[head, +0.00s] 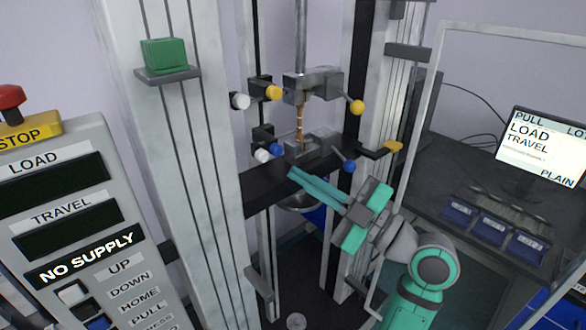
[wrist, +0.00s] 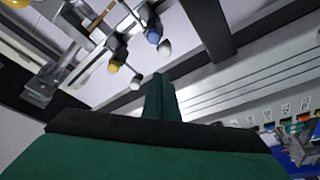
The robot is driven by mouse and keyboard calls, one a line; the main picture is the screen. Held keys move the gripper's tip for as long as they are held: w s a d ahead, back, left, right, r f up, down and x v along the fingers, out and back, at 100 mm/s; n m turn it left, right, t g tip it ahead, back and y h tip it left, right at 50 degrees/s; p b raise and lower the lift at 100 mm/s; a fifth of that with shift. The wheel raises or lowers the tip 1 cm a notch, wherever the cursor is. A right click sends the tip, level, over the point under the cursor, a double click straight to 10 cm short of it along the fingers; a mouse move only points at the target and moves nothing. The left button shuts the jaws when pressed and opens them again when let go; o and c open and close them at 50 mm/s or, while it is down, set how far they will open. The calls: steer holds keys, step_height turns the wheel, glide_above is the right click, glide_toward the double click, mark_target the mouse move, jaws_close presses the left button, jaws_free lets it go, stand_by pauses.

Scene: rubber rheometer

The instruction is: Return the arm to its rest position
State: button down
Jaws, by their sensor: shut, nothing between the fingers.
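My gripper (head: 294,175) is teal, with its fingers together and nothing between them. It points up and left, and its tips appear just in front of and below the lower grip (head: 308,149) of the test machine. I cannot tell whether they touch the dark crossbeam (head: 270,190). My arm comes in from the lower right. In the wrist view my gripper (wrist: 160,82) shows as one dark green shape, with the knobs of the machine above it.
A thin copper-coloured specimen (head: 300,118) spans the upper grip (head: 312,84) and the lower grip. Yellow, white and blue knobs stick out there. Pale columns (head: 190,200) flank the opening. A clear guard panel (head: 470,30) stands right, a control panel (head: 70,230) reading NO SUPPLY left.

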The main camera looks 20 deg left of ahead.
steer(key=shift+s+d+f, duration=0.1)
steer(key=shift+d, duration=0.6)
steer(key=shift+f, duration=0.1)
steer(key=w+d+f+m+t+h, duration=0.1)
steer(key=w+f+m+t+h, duration=0.2)
steer(key=f+m, duration=0.45)
steer(key=w+d+f+m+t+h, duration=0.1)
steer(key=f+m+t+h, duration=0.3)
steer(key=f, duration=0.6)
steer(key=s+d+f+m+t+h, duration=0.25)
steer(key=f+m, duration=0.25)
steer(key=f, duration=0.4)
steer(key=s+d+f+m+t+h, duration=0.15)
steer(key=s+f+m+h, duration=0.25)
steer(key=f, duration=0.5)
steer(key=s+d+f+m+g+h, duration=0.1)
steer(key=s+d+f+m+h, duration=0.2)
steer(key=s, duration=0.4)
steer(key=s+d+f+m+g+h, duration=0.1)
steer(key=s+d+f+h, duration=0.1)
steer(key=s+f, duration=0.5)
steer(key=s+r, duration=0.2)
steer(key=s, duration=0.7)
steer(key=s+r+h, duration=0.1)
steer(key=s+r, duration=0.1)
steer(key=s, duration=0.7)
steer(key=shift+s+a+n, duration=0.15)
steer(key=shift+s+n, duration=0.1)
steer(key=shift+n, duration=0.1)
